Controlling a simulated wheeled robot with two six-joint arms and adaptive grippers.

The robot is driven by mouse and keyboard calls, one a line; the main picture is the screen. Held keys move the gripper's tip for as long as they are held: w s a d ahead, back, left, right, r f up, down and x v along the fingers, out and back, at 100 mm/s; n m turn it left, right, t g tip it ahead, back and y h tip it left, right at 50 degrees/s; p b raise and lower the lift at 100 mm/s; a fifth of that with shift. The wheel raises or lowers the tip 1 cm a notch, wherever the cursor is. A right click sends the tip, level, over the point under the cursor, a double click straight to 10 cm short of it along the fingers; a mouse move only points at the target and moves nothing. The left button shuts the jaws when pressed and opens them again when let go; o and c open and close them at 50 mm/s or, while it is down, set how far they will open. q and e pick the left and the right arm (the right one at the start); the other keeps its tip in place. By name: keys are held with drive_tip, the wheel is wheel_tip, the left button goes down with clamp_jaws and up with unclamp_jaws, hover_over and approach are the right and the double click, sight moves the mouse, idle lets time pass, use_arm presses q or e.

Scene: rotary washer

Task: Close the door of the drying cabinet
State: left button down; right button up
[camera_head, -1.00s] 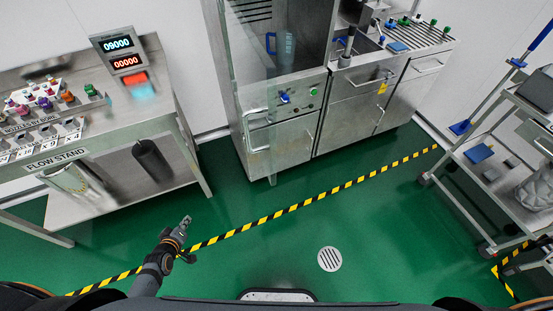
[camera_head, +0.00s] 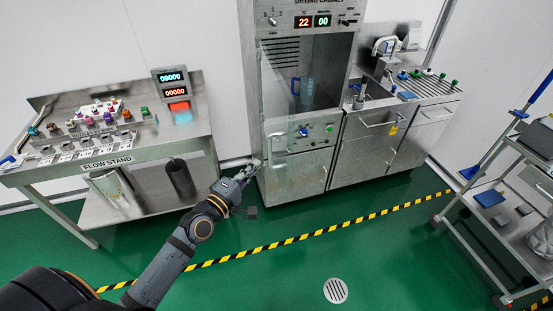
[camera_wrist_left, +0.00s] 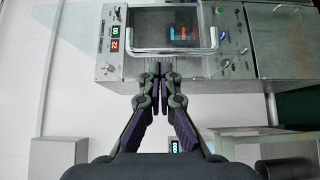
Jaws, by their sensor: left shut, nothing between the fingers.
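The drying cabinet (camera_head: 295,172) stands at the back centre, a steel case with lit displays and a glass-fronted chamber. Its clear door (camera_head: 266,95) shows as a faint pane at the cabinet's left front; I cannot tell its exact angle. A blue-handled item is seen through the glass. My left gripper (camera_head: 253,168) is shut and empty, low beside the cabinet's left front edge. In the left wrist view the shut fingertips (camera_wrist_left: 158,69) point at the cabinet (camera_wrist_left: 255,62), just short of a rounded metal bar; contact cannot be told. My right gripper is not in view.
A flow stand (camera_head: 120,150) with several coloured-cap bottles stands at the left. A sink counter (camera_head: 420,95) adjoins the cabinet on the right. A steel trolley (camera_head: 500,215) is at the far right. The green floor with striped tape (camera_head: 330,232) is clear.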

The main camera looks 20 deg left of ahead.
sight(283, 148)
use_arm(q)
drive_tip(key=w+d, duration=0.1)
drive_tip(key=w, duration=0.1)
drive_tip(key=w+d, duration=0.1)
drive_tip(key=w, duration=0.1)
drive_tip(key=w+d, duration=0.1)
drive_tip(key=w, duration=0.1)
drive_tip(key=shift+w+d, duration=0.25)
drive_tip(key=shift+d, duration=0.15)
drive_tip(key=shift+w+d, duration=0.1)
drive_tip(key=shift+d, duration=0.45)
drive_tip(key=shift+w+a+f, duration=0.1)
